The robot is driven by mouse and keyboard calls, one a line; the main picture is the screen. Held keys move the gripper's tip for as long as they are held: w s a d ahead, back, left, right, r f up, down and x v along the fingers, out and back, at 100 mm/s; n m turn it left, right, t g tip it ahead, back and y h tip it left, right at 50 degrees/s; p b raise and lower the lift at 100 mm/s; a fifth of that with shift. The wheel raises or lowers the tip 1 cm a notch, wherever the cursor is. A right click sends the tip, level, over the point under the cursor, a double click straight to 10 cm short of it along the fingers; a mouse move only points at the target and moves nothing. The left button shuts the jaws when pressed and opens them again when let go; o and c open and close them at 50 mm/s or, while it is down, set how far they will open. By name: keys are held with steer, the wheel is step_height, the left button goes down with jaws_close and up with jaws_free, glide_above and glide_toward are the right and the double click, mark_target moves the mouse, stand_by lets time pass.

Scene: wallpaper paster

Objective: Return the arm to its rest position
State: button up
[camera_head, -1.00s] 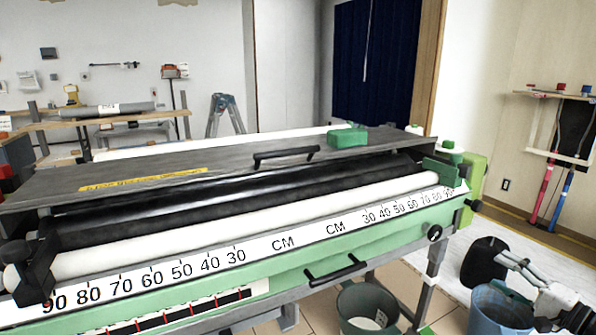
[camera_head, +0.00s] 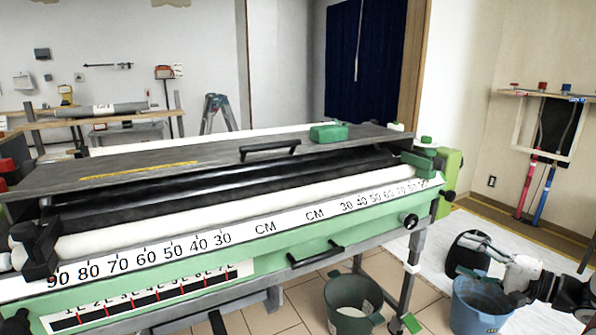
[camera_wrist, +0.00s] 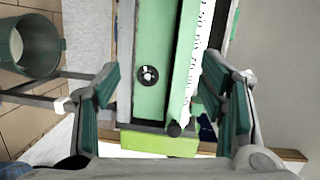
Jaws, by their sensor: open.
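My gripper (camera_head: 474,256) shows at the lower right in the head view, on my pale arm, above or in front of a blue bucket (camera_head: 482,312). In the wrist view, my gripper (camera_wrist: 160,68) is open, its green finger pads wide apart, with nothing held between them. The green end of the wallpaper paster (camera_wrist: 148,110) with its black knob shows beyond the gap, apart from the pads as far as I can tell. In the head view the paster (camera_head: 190,262) fills the left and middle, with its grey cover, black and white rollers and centimetre scale.
A grey-green bucket (camera_head: 352,303) stands on the tiles below the paster, by its leg; it also shows in the wrist view (camera_wrist: 28,46). A wall rack (camera_head: 545,125) with red and blue poles is at the far right. A workbench (camera_head: 95,120) and stepladder (camera_head: 217,112) stand behind.

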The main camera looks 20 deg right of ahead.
steer(key=w+a+r+n+g+y, duration=0.3)
steer(key=a+r, duration=0.1)
steer(key=a, duration=0.5)
steer(key=w+a+r+n+g+y, duration=0.2)
steer(key=a+r+g, duration=0.1)
steer(key=a, duration=0.6)
steer(key=s+a+r+n+g, duration=0.2)
steer(key=a+g, duration=0.1)
steer(key=a, duration=0.4)
steer(key=s+a+r+n+g, duration=0.1)
steer(key=a+r+g, duration=0.15)
steer(key=a, duration=0.35)
steer(key=s+a+n+g+h, duration=0.3)
steer(key=s+a+g, duration=0.2)
steer(key=s+a, duration=0.55)
steer(key=s+n+h, duration=0.3)
steer(key=s+h, duration=0.4)
steer(key=s, duration=0.5)
step_height(320, 180, up, 29)
steer(key=t+p, duration=0.4)
steer(key=p, duration=2.3)
steer(key=shift+s+d+p, duration=0.25)
steer(key=shift+d+p, duration=0.1)
steer(key=shift+d, duration=0.1)
